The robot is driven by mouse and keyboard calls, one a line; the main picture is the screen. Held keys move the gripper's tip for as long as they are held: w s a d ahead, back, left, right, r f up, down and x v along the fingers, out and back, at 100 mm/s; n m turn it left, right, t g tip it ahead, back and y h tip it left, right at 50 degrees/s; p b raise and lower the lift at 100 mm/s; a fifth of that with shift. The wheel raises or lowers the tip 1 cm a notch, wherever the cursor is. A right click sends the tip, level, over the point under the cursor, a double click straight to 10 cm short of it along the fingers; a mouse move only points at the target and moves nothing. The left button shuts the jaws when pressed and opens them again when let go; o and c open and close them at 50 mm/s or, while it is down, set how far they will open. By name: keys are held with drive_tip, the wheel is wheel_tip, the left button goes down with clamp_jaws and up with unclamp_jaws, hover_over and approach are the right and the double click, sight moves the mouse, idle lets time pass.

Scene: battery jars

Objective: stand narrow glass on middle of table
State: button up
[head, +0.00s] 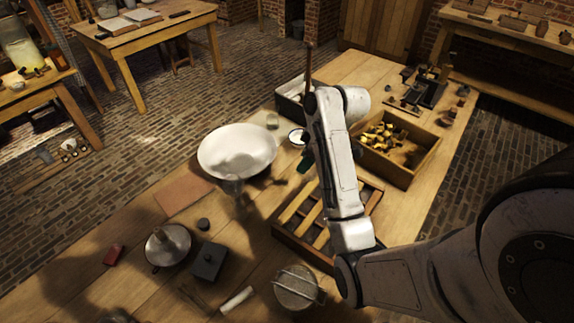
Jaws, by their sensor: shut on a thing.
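My arm reaches in from the right and folds upward across the table (350,72). Its white links cover part of the middle of the table, and my gripper's fingers are hidden behind them, so I cannot see what they hold. A small clear glass (272,120) stands behind the white bowl (236,148), at its right. Another faint, see-through shape (232,187) shows at the bowl's front edge. It may be glass, but I cannot tell whether either is the narrow glass.
An open box of brass pieces (428,138) and a slatted wooden tray (285,233) flank my arm. Bare boards lie at the front left.

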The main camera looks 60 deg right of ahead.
drive_tip(key=shift+w+d+f+b, duration=0.1)
drive_tip(key=shift+w+d+f, duration=1.3)
drive_tip(key=shift+f, duration=0.65)
drive_tip(key=shift+w+d+f+b, duration=0.15)
drive_tip(key=shift+w+d+f, duration=1.1)
drive_tip(key=shift+d+f, duration=0.55)
drive_tip(key=shift+w+d+f+b, duration=0.1)
drive_tip(key=shift+w+d+f, duration=1.2)
drive_tip(key=shift+f, duration=0.95)
drive_tip(key=o, duration=1.2)
drive_tip(key=shift+f, duration=0.15)
drive_tip(key=v, duration=1.2)
